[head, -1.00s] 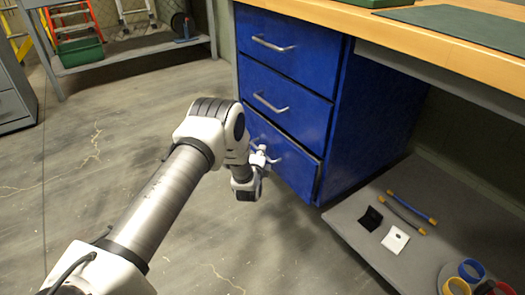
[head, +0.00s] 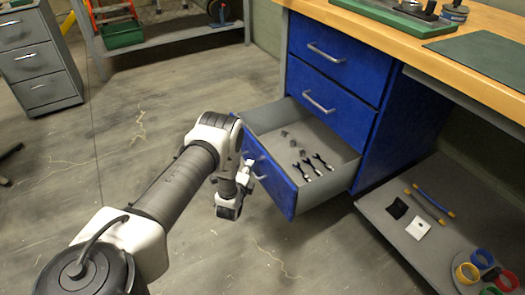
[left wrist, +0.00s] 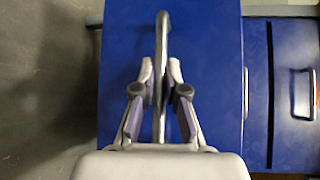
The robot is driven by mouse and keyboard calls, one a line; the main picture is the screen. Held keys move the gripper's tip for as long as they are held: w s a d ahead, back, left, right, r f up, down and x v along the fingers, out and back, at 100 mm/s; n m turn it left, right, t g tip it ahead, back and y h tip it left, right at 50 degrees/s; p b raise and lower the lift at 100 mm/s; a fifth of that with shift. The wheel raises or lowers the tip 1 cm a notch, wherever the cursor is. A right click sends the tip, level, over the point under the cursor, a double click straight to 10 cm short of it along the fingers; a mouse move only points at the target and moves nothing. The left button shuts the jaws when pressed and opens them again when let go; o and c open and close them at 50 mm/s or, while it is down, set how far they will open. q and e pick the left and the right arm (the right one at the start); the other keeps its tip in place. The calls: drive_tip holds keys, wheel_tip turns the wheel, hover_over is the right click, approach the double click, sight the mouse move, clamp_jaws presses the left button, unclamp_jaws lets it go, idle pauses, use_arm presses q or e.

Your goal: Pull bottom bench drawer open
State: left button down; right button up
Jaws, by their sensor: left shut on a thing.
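The bottom drawer (head: 287,197) of the blue bench cabinet stands pulled well out, with its grey inside showing. Several wrenches and a few small grey blocks lie in it. My left gripper (head: 247,170) is at the drawer's front. In the left wrist view my left gripper (left wrist: 160,72) has its two fingers on either side of the metal bar handle (left wrist: 161,22), shut on it. The blue drawer front (left wrist: 205,60) lies behind the handle. My right gripper is not in view.
Two blue drawers above, the top one (head: 345,52) and the middle one (head: 330,95), are closed. A low grey shelf (head: 400,245) with small parts is at the right. A grey cabinet (head: 38,60) stands far left. The floor (head: 130,130) left of my arm is clear.

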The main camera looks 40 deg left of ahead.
use_arm(q)
drive_tip(key=shift+s+a+p, duration=0.3)
drive_tip(key=shift+s, duration=0.45)
drive_tip(key=shift+s+a+p, duration=0.25)
drive_tip(key=shift+s+p, duration=0.1)
drive_tip(key=shift+s, duration=0.4)
drive_tip(key=shift+s+a+p, duration=0.3)
drive_tip(key=shift+s, duration=0.45)
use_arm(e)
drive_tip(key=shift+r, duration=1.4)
use_arm(q)
drive_tip(key=c, duration=1.2)
unclamp_jaws()
drive_tip(key=v, duration=1.2)
drive_tip(key=shift+f, duration=0.1)
